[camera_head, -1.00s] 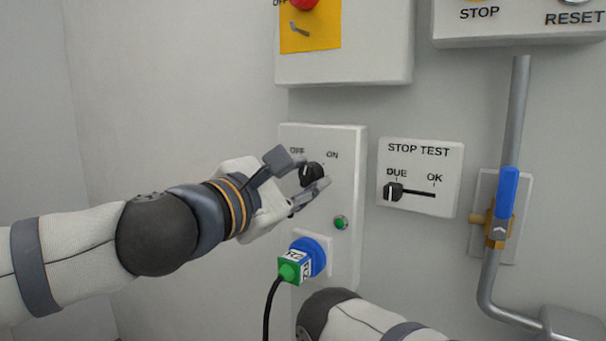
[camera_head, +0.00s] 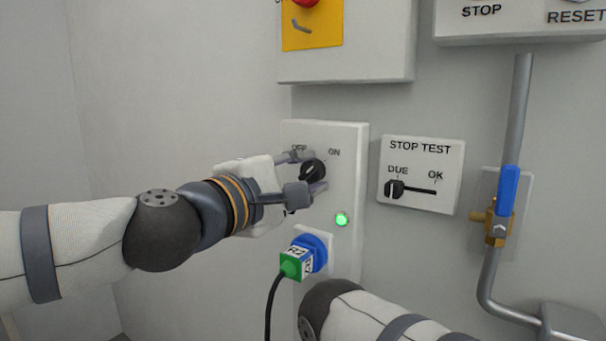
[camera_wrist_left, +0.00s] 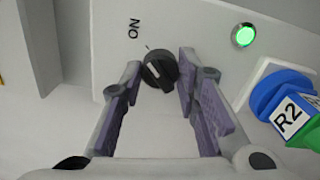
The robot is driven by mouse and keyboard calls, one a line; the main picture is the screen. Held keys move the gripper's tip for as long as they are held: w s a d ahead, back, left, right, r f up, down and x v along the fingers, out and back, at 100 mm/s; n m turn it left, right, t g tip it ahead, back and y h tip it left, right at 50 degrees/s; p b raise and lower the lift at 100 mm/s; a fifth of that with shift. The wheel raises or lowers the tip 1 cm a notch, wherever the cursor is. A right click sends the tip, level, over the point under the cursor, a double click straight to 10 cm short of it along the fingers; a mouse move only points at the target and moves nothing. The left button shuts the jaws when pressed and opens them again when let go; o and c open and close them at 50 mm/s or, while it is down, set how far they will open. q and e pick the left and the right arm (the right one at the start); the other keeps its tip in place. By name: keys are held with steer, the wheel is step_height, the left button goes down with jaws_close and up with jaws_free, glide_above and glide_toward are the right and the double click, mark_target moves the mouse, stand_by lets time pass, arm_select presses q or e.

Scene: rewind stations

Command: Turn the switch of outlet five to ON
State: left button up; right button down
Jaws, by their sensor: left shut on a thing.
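The outlet's switch is a black round knob (camera_head: 313,171) with a white mark, on a white panel (camera_head: 345,147) lettered OFF and ON. It also shows in the left wrist view (camera_wrist_left: 158,71), with the ON label and a tick beyond it. My left gripper (camera_head: 308,173) is shut on the knob, one finger above and one below in the head view. A small lamp (camera_head: 342,219) on the panel glows bright green. No outlet number is readable. My right gripper is out of view; only part of my right arm shows at the bottom.
Below the switch, a blue socket and green plug (camera_head: 292,264) marked R2 carry a black cable. A STOP TEST panel (camera_head: 420,174) is on the right, its slider at DUE. Farther right is a pipe with a blue valve handle (camera_head: 507,190). A box with a yellow plate (camera_head: 312,27) hangs above.

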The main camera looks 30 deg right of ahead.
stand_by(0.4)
arm_select(q)
steer(key=o, duration=1.2)
steer(key=shift+c, duration=0.2)
steer(key=v, duration=1.2)
steer(key=shift+s, duration=0.1)
